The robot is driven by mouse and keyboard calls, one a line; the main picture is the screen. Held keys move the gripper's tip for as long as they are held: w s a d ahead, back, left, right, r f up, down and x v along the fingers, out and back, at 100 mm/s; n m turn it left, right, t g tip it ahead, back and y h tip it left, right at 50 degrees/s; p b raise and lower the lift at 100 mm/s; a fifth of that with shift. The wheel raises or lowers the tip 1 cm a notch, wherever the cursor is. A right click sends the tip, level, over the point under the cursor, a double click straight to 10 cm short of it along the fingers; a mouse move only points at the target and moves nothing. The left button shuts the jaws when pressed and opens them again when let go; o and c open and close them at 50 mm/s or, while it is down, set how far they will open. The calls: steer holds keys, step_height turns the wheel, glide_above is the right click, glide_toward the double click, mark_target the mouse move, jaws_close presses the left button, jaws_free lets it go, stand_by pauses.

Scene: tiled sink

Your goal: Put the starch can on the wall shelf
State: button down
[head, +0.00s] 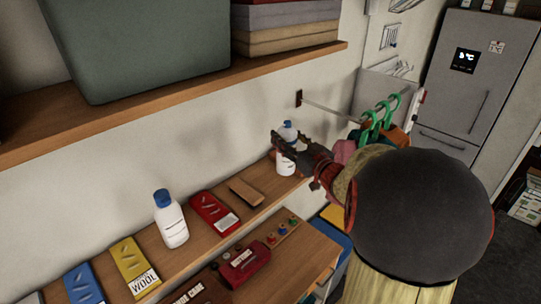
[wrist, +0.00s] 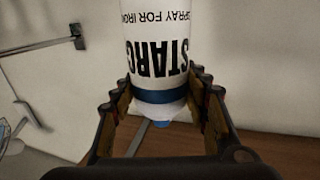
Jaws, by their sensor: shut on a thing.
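The starch can (head: 286,162) is white with a blue top, held upright in the head view at the right end of the lower wall shelf (head: 256,212). My gripper (head: 283,146) is shut around it near its blue top. In the wrist view the can (wrist: 157,55) stands between both fingers, its "STARCH" lettering upside down. I cannot tell whether its base touches the shelf; my gripper hides part of it. A second wall shelf (head: 290,66) runs higher up, at the upper left.
The lower shelf holds a white bottle (head: 171,220), a red pack (head: 214,212), a yellow pack (head: 134,266), a blue pack (head: 84,284) and a brown block (head: 245,191). Green hangers (head: 380,115) hang on a rod (head: 330,109) to the right. A cabinet stands below.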

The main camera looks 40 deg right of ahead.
steer(key=w+d+f+p, duration=0.2)
steer(key=w+f, duration=0.6)
steer(key=f, duration=0.2)
steer(key=shift+w+f, duration=0.3)
steer(key=shift+w, duration=0.05)
steer(key=shift+f, duration=0.1)
steer(key=c, duration=1.4)
jaws_free()
steer(key=shift+f, duration=0.15)
steer(key=o, duration=0.3)
steer(key=shift+o, duration=0.7)
steer(key=shift+r, duration=0.2)
